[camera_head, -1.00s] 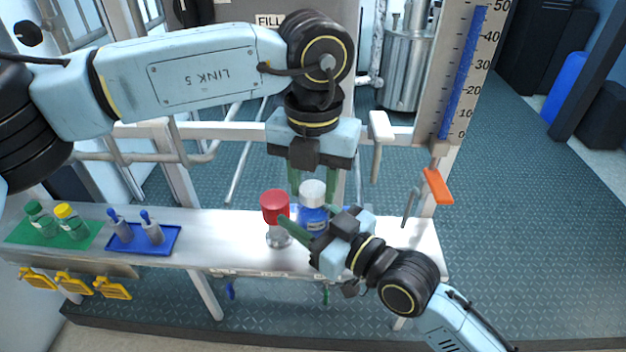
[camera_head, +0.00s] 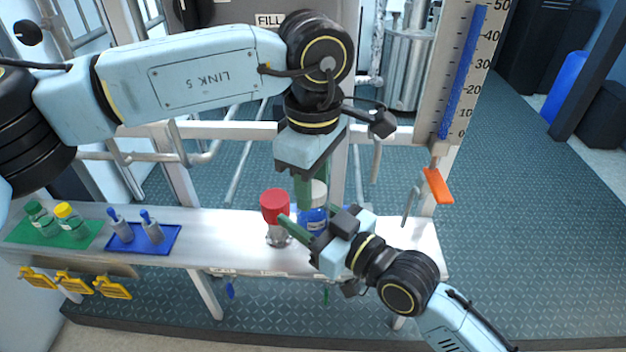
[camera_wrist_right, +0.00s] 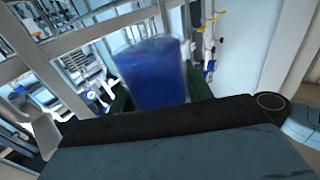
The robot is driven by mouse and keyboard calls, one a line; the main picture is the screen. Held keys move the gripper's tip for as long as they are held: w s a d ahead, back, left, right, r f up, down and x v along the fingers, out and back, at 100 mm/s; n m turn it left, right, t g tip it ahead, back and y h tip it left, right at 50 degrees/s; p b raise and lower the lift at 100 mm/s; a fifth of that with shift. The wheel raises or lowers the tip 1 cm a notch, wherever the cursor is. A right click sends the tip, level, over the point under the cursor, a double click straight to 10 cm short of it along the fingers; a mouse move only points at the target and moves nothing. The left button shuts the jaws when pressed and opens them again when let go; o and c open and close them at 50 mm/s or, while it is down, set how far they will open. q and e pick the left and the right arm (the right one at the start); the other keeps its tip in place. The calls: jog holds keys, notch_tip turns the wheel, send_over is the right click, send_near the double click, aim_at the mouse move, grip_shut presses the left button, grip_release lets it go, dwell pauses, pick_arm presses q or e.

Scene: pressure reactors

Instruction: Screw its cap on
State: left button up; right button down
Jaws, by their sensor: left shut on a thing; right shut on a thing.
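A blue bottle (camera_head: 312,222) with a white label stands upright over the shelf at the middle of the head view. Its white cap (camera_head: 319,192) sits on its top, partly hidden by a green finger. My left gripper (camera_head: 311,193) comes down from above and is shut on the cap. My right gripper (camera_head: 305,232) comes in from the lower right and is shut on the bottle's body. In the right wrist view the blue bottle (camera_wrist_right: 152,75) stands between the green fingers; its cap cannot be made out there.
A red-topped valve or fitting (camera_head: 275,208) stands just left of the bottle, close to my right fingers. A green mat (camera_head: 75,240) with two bottles and a blue tray (camera_head: 165,246) lie further left on the shelf (camera_head: 215,235). An orange handle (camera_head: 437,186) hangs at right.

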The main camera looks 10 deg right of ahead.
pick_arm(q)
jog(key=o, duration=1.2)
jog(key=shift+c, duration=0.2)
jog(key=shift+r, duration=0.1)
notch_tip(320, 180, up, 12)
